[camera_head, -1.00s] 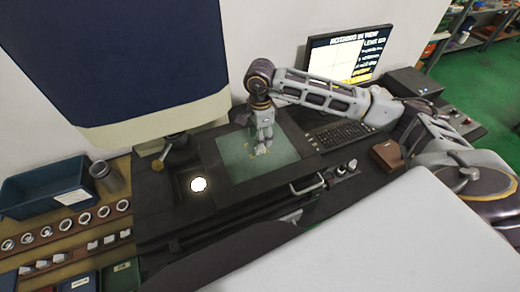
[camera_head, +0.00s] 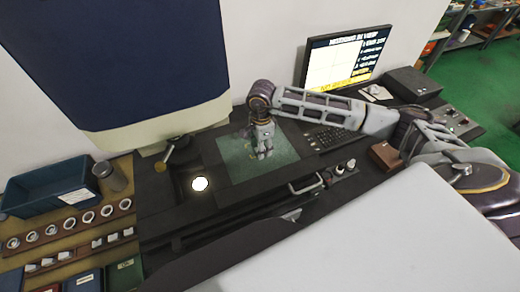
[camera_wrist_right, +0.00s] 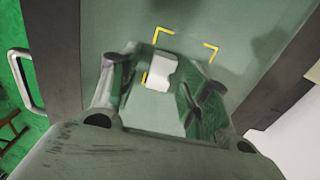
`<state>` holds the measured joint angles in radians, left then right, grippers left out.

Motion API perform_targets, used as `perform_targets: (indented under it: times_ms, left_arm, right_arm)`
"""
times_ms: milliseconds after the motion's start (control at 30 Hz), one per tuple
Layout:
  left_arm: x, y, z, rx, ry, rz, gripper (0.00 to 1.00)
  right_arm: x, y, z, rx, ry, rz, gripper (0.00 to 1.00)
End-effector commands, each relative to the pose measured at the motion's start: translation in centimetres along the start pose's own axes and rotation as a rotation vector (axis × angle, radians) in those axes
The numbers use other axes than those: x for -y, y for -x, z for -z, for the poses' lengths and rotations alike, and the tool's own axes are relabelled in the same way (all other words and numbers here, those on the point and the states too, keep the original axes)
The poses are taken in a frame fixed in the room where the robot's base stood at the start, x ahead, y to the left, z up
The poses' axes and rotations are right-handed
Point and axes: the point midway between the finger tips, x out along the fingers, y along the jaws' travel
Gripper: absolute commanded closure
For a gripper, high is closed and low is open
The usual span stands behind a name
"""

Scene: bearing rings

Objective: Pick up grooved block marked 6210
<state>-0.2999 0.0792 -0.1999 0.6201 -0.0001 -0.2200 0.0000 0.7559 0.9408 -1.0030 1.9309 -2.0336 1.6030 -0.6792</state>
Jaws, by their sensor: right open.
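A pale grooved block (camera_wrist_right: 161,73) lies on the green mat (camera_wrist_right: 235,25) between yellow corner marks in the right wrist view. I cannot read a number on it. My right gripper (camera_wrist_right: 158,84) is open, with one finger on each side of the block and a gap visible to the block. In the head view my right gripper (camera_head: 263,153) points down over the green mat (camera_head: 236,168), and the block is largely hidden by the fingers. My left gripper is not in view.
A lit monitor (camera_head: 345,58) and keyboard stand behind my right arm. At left are a blue bin (camera_head: 45,185), a row of rings (camera_head: 69,223), several small pale blocks (camera_head: 97,243) in a rack, and labelled bins (camera_head: 125,272). A metal handle (camera_head: 306,186) lies in front of the mat.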

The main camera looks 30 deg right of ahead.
Motion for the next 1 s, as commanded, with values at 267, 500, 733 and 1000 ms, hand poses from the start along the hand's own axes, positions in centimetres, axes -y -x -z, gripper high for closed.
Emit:
perform_targets:
  times_ms: [267, 500, 733, 1000]
  left_arm:
    - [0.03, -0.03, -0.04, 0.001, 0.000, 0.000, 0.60]
    - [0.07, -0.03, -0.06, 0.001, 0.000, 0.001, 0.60]
    - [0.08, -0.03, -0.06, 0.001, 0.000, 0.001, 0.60]
    - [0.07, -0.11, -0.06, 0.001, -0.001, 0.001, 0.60]
  right_arm:
    - [-0.01, 0.00, -0.02, 0.000, 0.000, 0.000, 0.54]
    - [-0.01, 0.01, -0.02, 0.000, 0.000, 0.000, 0.84]
    - [0.01, 0.03, -0.02, 0.000, 0.000, 0.000, 1.00]
    - [0.03, 0.31, -0.02, 0.000, 0.000, 0.001, 1.00]
